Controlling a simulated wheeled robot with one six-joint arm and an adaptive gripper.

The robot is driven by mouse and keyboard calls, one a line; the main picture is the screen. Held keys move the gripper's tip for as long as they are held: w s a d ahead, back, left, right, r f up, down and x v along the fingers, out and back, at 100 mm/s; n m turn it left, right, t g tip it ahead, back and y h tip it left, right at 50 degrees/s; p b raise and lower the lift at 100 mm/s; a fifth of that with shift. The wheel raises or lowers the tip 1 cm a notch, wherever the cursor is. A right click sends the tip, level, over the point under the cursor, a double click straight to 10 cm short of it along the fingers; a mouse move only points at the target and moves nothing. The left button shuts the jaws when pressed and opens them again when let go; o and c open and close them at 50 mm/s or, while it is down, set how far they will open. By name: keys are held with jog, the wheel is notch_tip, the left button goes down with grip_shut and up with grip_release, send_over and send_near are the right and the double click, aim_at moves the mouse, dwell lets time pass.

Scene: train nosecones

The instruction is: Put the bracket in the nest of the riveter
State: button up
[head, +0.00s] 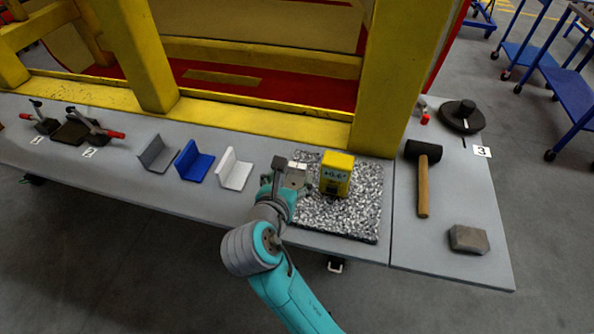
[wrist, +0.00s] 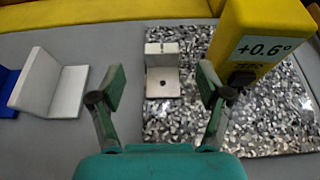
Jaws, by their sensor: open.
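A small pale-grey L-shaped bracket (wrist: 162,84) with a dark hole in its base stands at the left edge of the speckled plate. In the head view the bracket (head: 297,178) is partly behind my gripper (head: 275,180). In the wrist view my gripper (wrist: 159,98) is open and empty, its fingers apart to the left and right of the bracket in the picture. I cannot tell its height above the bracket; neither finger visibly touches it. I cannot make out with certainty which fixture is the riveter or its nest.
A yellow block (head: 336,173) reading +0.6° stands on the speckled plate (head: 345,222), close right of the bracket. Grey (head: 158,155), blue (head: 194,161) and white (head: 235,170) angle pieces stand left. A mallet (head: 423,180), grey block (head: 468,239) and black disc (head: 461,117) lie right.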

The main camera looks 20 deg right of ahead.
aim_at(296, 168)
jog(key=shift+x, duration=3.25)
jog(key=shift+s, duration=0.15)
jog(key=c, duration=1.4)
